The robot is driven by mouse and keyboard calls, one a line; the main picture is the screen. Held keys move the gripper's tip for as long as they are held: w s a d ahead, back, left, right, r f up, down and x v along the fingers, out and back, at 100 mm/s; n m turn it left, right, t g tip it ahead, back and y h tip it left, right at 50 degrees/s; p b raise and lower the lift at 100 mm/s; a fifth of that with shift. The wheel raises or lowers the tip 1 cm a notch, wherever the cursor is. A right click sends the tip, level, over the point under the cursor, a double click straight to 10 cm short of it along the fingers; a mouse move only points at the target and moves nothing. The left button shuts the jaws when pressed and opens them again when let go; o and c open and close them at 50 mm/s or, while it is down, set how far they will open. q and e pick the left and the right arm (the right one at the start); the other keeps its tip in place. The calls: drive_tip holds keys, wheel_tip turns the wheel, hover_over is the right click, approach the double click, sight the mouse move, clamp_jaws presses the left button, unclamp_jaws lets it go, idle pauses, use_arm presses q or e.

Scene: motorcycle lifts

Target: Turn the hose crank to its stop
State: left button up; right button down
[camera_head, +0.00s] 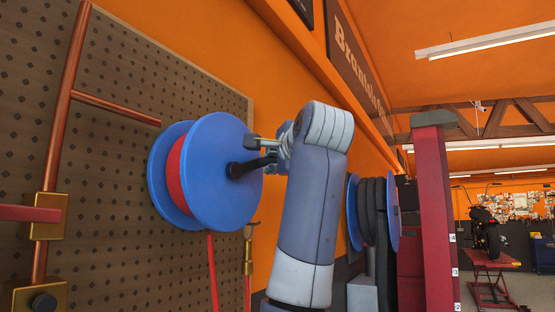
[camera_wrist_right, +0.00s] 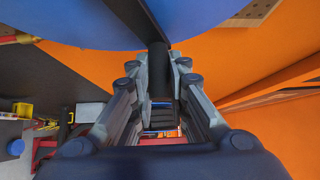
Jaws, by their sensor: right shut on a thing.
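The blue hose reel (camera_head: 222,172) with red hose (camera_head: 175,178) wound on it is mounted by the pegboard wall in the head view. Its black crank (camera_head: 240,169) sticks out from the reel's face. My right gripper (camera_head: 262,155) is at the crank, its fingers on the crank's handle. In the right wrist view the black handle (camera_wrist_right: 157,60) runs between the fingers of the gripper (camera_wrist_right: 160,75), which are shut on it, with the blue reel disc (camera_wrist_right: 95,20) just beyond. Part of the handle is hidden by the fingers. My left gripper is not in view.
Copper-coloured pipes with brass fittings (camera_head: 45,215) run along the pegboard (camera_head: 110,130) at left. A second blue reel with black hose (camera_head: 372,210) stands behind my right arm. A red lift post (camera_head: 434,215) is to the right, with a motorcycle (camera_head: 486,232) further back.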

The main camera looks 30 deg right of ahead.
drive_tip(key=shift+w+a+f, duration=0.1)
drive_tip(key=shift+f, duration=0.1)
idle(0.3)
drive_tip(key=c, duration=1.5)
unclamp_jaws()
drive_tip(key=shift+c, duration=0.2)
drive_tip(key=shift+a+r, duration=0.1)
drive_tip(key=shift+a, duration=0.15)
drive_tip(key=shift+s, duration=0.3)
drive_tip(key=v, duration=1.1)
drive_tip(key=shift+s, duration=0.2)
